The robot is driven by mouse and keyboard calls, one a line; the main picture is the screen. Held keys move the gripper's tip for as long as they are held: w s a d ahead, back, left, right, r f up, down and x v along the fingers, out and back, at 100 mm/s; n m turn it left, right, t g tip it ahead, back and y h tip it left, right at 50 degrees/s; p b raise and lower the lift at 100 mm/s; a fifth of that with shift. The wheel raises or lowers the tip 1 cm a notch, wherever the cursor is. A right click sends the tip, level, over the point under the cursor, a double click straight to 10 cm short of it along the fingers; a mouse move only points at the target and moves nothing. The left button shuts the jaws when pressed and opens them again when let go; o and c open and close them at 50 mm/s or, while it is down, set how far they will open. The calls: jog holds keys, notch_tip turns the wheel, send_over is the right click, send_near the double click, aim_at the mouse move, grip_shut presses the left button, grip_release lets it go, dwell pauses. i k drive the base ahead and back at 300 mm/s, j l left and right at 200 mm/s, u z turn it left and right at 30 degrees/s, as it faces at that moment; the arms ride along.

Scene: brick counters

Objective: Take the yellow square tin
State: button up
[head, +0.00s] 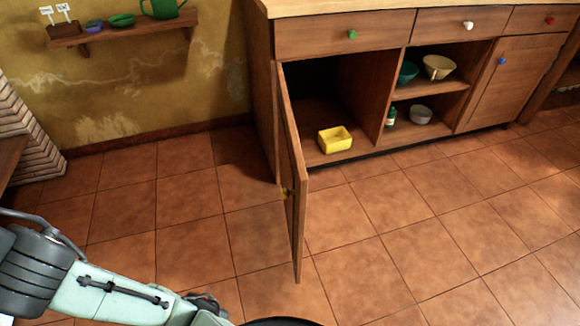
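The yellow square tin (334,141) sits on the floor of the open cabinet compartment, close to its front edge. It looks like a shallow, open-topped box. My arm reaches in from the lower left of the head view. My gripper is not clearly visible; the end of the arm runs out of the bottom of the picture, well to the left of and nearer than the tin. Nothing touches the tin except the cabinet floor under it.
The cabinet door (294,185) stands open toward me, just left of the tin. Shelves to the right hold a teal bowl (407,73), a cream bowl (438,67), a grey bowl (421,114) and a green bottle (391,116). The tiled floor (400,220) in front is clear.

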aim_at(335, 140)
jog(key=i+j+z, duration=0.2)
jog(key=j, duration=0.15)
jog(key=j+z, duration=0.2)
jog(key=j, duration=0.15)
jog(key=i+j+z, duration=0.2)
jog(key=j, duration=0.15)
jog(key=l, duration=0.55)
jog(key=k+l+u, duration=0.1)
jog(key=l, duration=0.5)
jog(key=i+l, duration=0.1)
jog(key=l, duration=0.3)
jog(key=i+l+u, duration=0.1)
jog(key=l, duration=0.3)
jog(key=i+l, duration=0.15)
jog(key=l, duration=0.25)
jog(key=i+l+u, duration=0.15)
jog(key=i+l, duration=0.25)
jog(key=i+l+u, duration=0.1)
jog(key=i+l, duration=0.3)
jog(key=l, duration=0.2)
jog(key=i+j, duration=0.15)
jog(key=i, duration=0.5)
jog(key=i+j, duration=0.15)
jog(key=i, duration=0.45)
